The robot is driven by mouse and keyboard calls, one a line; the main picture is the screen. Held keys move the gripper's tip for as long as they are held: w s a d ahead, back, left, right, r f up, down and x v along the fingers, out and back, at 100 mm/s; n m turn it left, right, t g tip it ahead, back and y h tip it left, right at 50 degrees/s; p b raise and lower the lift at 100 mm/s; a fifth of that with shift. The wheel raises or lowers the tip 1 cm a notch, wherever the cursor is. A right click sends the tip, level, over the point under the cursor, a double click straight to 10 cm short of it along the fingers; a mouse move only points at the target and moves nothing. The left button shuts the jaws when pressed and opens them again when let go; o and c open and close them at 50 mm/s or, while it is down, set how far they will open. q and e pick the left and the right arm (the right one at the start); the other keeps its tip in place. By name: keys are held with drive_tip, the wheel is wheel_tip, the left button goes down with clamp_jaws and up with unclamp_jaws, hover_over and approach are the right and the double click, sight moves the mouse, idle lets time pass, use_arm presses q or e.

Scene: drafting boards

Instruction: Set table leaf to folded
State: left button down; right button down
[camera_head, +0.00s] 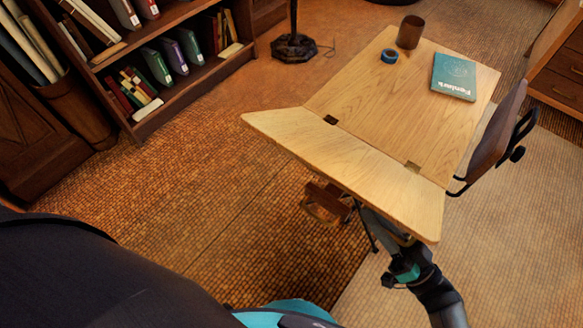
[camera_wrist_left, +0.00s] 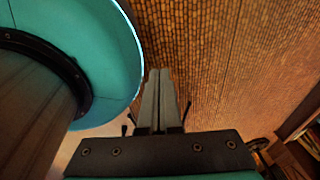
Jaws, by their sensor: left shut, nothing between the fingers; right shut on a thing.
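The table leaf (camera_head: 345,165) is the pale wooden near panel, joined by two dark hinges to the table top (camera_head: 385,105). It stands at an angle to the top, appearing tilted up toward me. My right gripper (camera_head: 402,238) is at the leaf's near edge, close to its right corner, and is shut on the leaf; its fingertips are mostly hidden by the panel. My left gripper (camera_wrist_left: 158,100) shows in the left wrist view with its fingers together and empty, over the floor and away from the leaf.
A brown cup (camera_head: 410,32), a blue tape roll (camera_head: 389,56) and a teal book (camera_head: 454,77) rest on the table top's far part. A chair (camera_head: 497,125) stands close at the right. A bookcase (camera_head: 150,70) is at the left; floor between is clear.

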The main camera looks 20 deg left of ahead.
drive_tip(key=shift+s+a+r, duration=0.1)
drive_tip(key=shift+a+r, duration=0.05)
drive_tip(key=shift+r, duration=0.05)
use_arm(q)
drive_tip(key=w+a+r+m+t, duration=0.2)
drive_tip(key=w+r+m+t, duration=0.1)
drive_tip(key=w+r+m, duration=0.45)
drive_tip(key=w+a+r+m+t, duration=0.2)
drive_tip(key=w+r+m+t, duration=0.2)
drive_tip(key=r+m, duration=0.55)
drive_tip(key=w+d+r+m+t+h, duration=0.2)
drive_tip(key=d+r+m, duration=0.2)
drive_tip(key=r+m, duration=0.65)
drive_tip(key=w+d+r+m+t+h, duration=0.25)
drive_tip(key=r+m, duration=0.55)
drive_tip(key=r, duration=0.5)
drive_tip(key=w+d, duration=0.4)
drive_tip(key=w, duration=0.7)
drive_tip(key=shift+f, duration=0.35)
drive_tip(key=shift+d, duration=0.1)
